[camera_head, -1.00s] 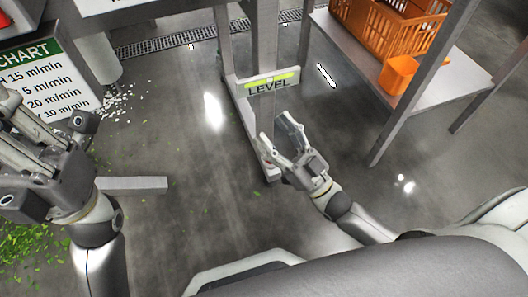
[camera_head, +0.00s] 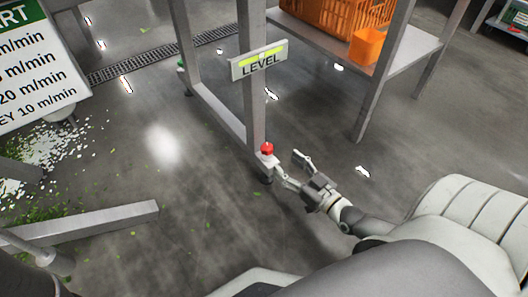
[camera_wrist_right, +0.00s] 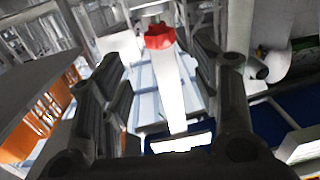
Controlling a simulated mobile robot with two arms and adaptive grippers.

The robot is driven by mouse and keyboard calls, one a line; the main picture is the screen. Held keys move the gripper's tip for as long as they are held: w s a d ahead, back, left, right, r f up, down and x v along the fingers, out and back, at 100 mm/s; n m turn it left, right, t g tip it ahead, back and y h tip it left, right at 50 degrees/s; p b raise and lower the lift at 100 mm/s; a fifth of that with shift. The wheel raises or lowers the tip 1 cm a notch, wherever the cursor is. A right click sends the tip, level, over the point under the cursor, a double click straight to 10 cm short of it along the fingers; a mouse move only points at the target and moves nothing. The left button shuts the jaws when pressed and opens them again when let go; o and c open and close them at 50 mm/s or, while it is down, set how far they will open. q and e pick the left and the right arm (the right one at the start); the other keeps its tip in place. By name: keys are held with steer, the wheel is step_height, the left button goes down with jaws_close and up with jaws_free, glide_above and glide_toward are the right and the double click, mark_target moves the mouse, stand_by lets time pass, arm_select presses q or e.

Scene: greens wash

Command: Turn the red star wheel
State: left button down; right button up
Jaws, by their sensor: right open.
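The red star wheel (camera_head: 267,149) sits low on the grey post under the LEVEL sign (camera_head: 259,61). It also shows in the right wrist view (camera_wrist_right: 159,37), near the top middle, on the pale post and between the spread fingers. My right gripper (camera_head: 289,164) is open, with one finger close beside the wheel and the other off to the right. Whether that finger touches the wheel, I cannot tell. The gripper's fingers also fill both sides of the right wrist view (camera_wrist_right: 158,85). My left gripper is not visible in the head view; only part of an arm shows at lower left.
A table with an orange crate (camera_head: 345,14) and a small orange bin (camera_head: 366,46) stands at upper right. A speed chart (camera_head: 38,62) is at left, with scattered greens and white bits on the floor below. A grey beam (camera_head: 95,221) lies lower left. Floor between is clear.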

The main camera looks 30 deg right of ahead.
mark_target(272, 152)
steer(key=w+b, duration=0.1)
steer(key=w, duration=0.1)
steer(key=w+b, duration=0.2)
steer(key=w, duration=0.1)
steer(key=w+a+b, duration=0.1)
steer(key=w, duration=0.2)
steer(key=shift+w+a+f, duration=0.1)
steer(key=shift+w+a+b, duration=0.1)
steer(key=shift+w+b, duration=0.35)
steer(key=shift+w, duration=0.2)
steer(key=c, duration=1)
steer(key=m+h+p, duration=0.1)
steer(key=h+p, duration=0.1)
steer(key=p, duration=0.1)
steer(key=r+m+h+p, duration=0.1)
steer(key=p, duration=0.3)
steer(key=shift+h, duration=0.4)
steer(key=shift+c, duration=0.2)
steer(key=shift+f+m+h+p, duration=0.2)
steer(key=shift+m+h+p, duration=0.4)
steer(key=shift+p, duration=0.3)
steer(key=shift+f, duration=0.1)
steer(key=o, duration=1)
